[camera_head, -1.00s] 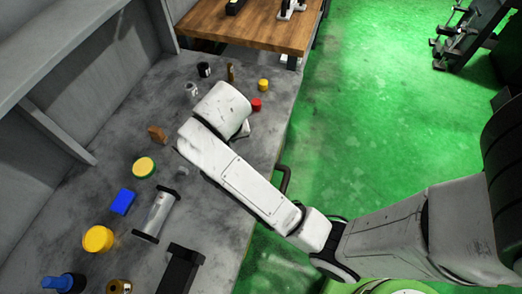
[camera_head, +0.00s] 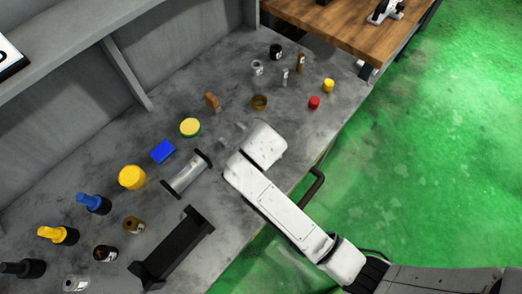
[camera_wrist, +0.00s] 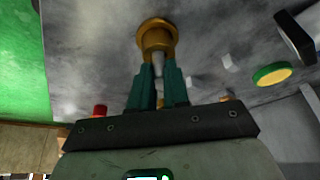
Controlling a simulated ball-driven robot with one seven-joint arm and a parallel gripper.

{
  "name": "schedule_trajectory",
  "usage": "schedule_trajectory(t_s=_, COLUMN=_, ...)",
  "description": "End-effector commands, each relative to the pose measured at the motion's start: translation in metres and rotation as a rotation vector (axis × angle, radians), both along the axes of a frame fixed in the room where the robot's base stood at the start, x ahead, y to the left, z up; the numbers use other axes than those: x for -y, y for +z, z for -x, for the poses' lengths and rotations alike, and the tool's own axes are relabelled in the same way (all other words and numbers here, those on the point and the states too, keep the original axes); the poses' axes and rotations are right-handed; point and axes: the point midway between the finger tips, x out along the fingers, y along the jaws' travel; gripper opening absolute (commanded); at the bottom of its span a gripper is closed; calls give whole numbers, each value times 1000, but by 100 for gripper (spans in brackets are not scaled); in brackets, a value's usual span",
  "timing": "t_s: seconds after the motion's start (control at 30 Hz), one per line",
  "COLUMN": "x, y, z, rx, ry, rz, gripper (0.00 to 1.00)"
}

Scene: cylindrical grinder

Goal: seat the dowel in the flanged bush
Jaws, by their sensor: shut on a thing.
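In the wrist view, my gripper (camera_wrist: 158,92) has teal fingers shut on the dowel (camera_wrist: 158,65), a slim light-grey pin pointing away from the camera. The flanged bush (camera_wrist: 157,35), a golden-brown ring with a wide rim, lies just beyond the fingertips. The dowel's tip overlaps the near edge of the bush in the picture. I cannot tell whether the tip is inside the hole, touching the rim or above it. In the head view my white arm hides the gripper, dowel and bush.
A metal cylinder (camera_head: 187,175) and black stand (camera_head: 173,248) lie nearer. The bench edge borders green floor at right.

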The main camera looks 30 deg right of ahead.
Motion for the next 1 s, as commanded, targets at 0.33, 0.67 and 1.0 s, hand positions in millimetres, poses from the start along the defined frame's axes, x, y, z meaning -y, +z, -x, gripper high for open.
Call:
schedule_trajectory(t_s=0.33, x=0, y=-4, z=0, rx=1, ry=-1, rz=-1, gripper=0)
schedule_trajectory(t_s=0.67, x=0, y=-5, z=0, rx=1, ry=-1, rz=0, gripper=39)
schedule_trajectory(t_s=1.0, x=0, y=0, z=0, rx=2, ry=-1, rz=0, gripper=41)
